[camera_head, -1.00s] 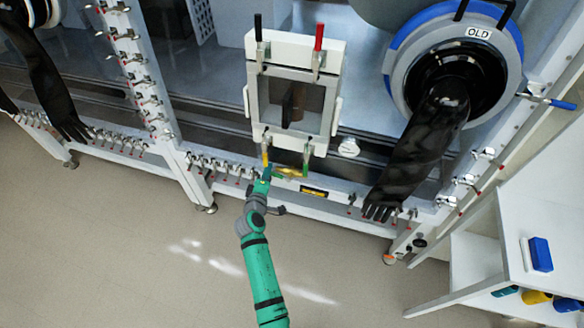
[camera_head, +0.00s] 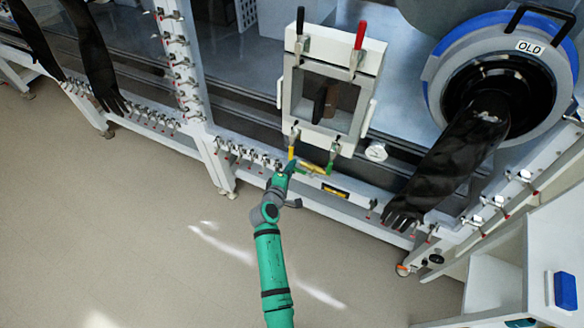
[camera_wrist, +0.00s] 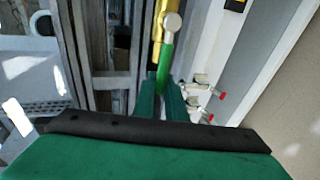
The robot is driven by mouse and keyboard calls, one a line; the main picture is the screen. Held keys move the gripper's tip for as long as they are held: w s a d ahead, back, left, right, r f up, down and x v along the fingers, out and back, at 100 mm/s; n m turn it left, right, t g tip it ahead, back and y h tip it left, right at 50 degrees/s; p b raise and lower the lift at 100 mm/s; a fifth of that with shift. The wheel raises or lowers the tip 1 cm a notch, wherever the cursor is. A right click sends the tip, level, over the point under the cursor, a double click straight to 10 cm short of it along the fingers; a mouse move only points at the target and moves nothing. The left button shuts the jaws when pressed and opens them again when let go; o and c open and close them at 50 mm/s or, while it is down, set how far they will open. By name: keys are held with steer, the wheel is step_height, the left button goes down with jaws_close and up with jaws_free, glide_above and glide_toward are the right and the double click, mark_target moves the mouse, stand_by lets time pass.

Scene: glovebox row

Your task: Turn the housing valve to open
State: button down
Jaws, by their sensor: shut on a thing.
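The valve is a brass body (camera_head: 313,166) on the lower front rail, below the framed hatch. The wrist view shows its brass pipe (camera_wrist: 158,22), a round silver bolt head and a green lever (camera_wrist: 166,62). The lever runs nearly along the pipe. My gripper (camera_head: 288,170) is at the left end of the valve in the head view. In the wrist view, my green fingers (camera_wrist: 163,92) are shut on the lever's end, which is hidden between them.
The framed hatch (camera_head: 333,60) has black, red, yellow and green handles at its corners. A black glove (camera_head: 450,160) hangs from the OLD port at right. Small clamps line the rail at left. A white cabinet (camera_head: 545,250) stands at lower right. The floor (camera_head: 150,240) is clear.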

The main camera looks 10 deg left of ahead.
steer(key=c, duration=1.8)
jaws_free()
steer(key=v, duration=1)
steer(key=shift+s, duration=0.35)
steer(key=shift+a, duration=0.1)
steer(key=s+d+f+m+y, duration=0.2)
steer(key=s+m, duration=0.1)
steer(key=s, duration=0.7)
steer(key=s+d+f+m+y, duration=0.1)
steer(key=s+d+f+m, duration=0.15)
steer(key=s, duration=0.85)
steer(key=s+d+r+m, duration=0.3)
steer(key=s+r+m, duration=0.2)
steer(key=s+r, duration=0.2)
steer(key=s+d+r+m+t, duration=0.1)
steer(key=s+d+r+m, duration=0.3)
steer(key=s+r, duration=0.4)
steer(key=s+m, duration=0.1)
steer(key=s, duration=0.2)
steer(key=shift+s+r, duration=0.25)
steer(key=shift+s, duration=0.05)
